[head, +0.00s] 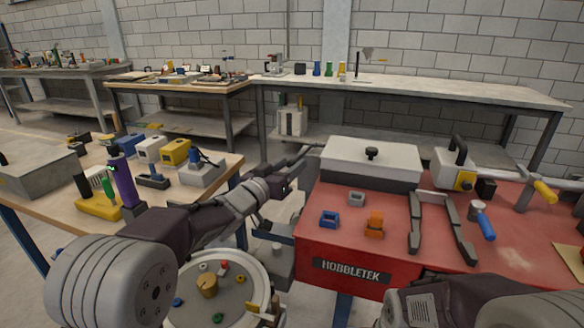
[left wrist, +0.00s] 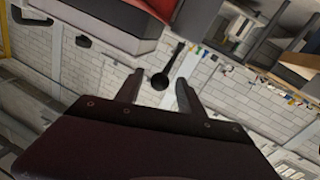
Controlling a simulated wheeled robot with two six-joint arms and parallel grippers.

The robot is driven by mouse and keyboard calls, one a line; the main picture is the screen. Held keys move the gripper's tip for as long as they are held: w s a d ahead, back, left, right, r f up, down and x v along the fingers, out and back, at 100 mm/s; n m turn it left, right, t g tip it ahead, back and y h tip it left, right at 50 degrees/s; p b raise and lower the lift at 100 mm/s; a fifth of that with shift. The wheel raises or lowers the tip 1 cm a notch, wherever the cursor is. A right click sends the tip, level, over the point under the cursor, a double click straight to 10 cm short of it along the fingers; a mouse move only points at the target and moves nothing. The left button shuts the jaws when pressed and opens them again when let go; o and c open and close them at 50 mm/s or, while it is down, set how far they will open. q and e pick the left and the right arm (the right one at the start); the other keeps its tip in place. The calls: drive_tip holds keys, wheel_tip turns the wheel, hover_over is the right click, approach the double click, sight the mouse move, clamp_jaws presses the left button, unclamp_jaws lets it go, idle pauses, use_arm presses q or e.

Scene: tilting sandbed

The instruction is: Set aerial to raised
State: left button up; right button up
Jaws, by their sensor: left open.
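My left gripper (head: 294,163) is beyond the left end of the red bench (head: 305,225), near the white lidded box (head: 370,165). In the left wrist view its two dark fingers (left wrist: 156,82) are apart. A black rod with a rounded end (left wrist: 160,80) shows between the fingertips there. No contact can be made out, and I cannot tell for sure whether this rod is the aerial. In the head view no part is clearly an aerial. Part of my right arm shows at the lower right; its gripper is out of view.
The bench also holds dark grey rails (head: 460,232), a blue-handled tool (head: 484,222), an orange block (head: 374,224) and a black-handled case (head: 453,172). A wooden table (head: 225,168) with several items stands left. A round tray (head: 258,312) sits below my left arm.

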use_arm(q)
drive_tip(key=shift+w+d, duration=0.35)
drive_tip(key=shift+w, duration=0.2)
clamp_jaws()
idle(1.0)
